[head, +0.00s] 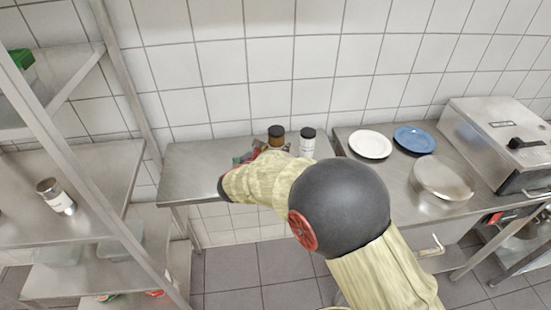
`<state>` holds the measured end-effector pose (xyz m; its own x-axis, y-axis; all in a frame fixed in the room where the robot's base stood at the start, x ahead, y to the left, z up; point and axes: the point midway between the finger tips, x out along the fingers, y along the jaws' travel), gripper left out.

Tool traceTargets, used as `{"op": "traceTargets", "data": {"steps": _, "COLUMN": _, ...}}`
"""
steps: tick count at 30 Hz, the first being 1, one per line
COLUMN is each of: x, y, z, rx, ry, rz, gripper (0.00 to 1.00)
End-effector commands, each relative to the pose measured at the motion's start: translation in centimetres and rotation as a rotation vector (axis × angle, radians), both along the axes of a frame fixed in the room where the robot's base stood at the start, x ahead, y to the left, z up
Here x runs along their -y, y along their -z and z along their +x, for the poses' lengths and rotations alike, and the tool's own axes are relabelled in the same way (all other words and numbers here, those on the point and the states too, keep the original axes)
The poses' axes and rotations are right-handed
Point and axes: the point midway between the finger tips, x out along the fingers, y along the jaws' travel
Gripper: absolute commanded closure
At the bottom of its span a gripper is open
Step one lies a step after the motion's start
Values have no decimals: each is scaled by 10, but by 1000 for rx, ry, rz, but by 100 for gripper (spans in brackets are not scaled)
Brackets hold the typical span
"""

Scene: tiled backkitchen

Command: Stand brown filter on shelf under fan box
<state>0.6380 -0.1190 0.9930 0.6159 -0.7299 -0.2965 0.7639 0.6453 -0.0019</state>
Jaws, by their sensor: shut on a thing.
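My arm reaches over the metal table (184,178) against the back wall. Its sleeved end covers part of the tabletop, and my gripper and anything in it are hidden behind it. A brown jar with a dark lid (276,136) shows just beyond my arm, its lower part covered. I cannot tell whether it is the brown filter. Small red and teal pieces (244,158) show beside my sleeve, too small to name. A metal shelf rack (95,165) stands at the left. I cannot make out a fan box.
A white bottle with a black cap (307,142) stands right of the brown jar. A white plate (370,144), a blue plate (414,139) and a steel appliance (500,135) are on the right counter. The table's left end is clear.

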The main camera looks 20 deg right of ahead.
Motion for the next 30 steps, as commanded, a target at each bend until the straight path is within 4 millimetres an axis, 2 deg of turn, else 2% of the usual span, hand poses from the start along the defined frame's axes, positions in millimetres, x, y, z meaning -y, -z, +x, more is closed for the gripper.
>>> {"op": "traceTargets", "data": {"steps": 5, "x": 1, "y": 8, "z": 7, "rx": 1, "ry": 0, "rz": -1, "gripper": 89}}
{"op": "traceTargets", "data": {"steps": 12, "x": 2, "y": 40, "z": 8, "rx": -1, "ry": 1, "rz": -1, "gripper": 89}}
{"op": "traceTargets", "data": {"steps": 25, "x": 2, "y": 43, "z": 8, "rx": 1, "ry": 0, "rz": 0, "gripper": 89}}
{"op": "traceTargets", "data": {"steps": 26, "x": 2, "y": 43, "z": 8, "rx": 0, "ry": 0, "rz": 0, "gripper": 59}}
{"op": "traceTargets", "data": {"steps": 30, "x": 2, "y": 42, "z": 8, "rx": 1, "ry": 0, "rz": 1, "gripper": 51}}
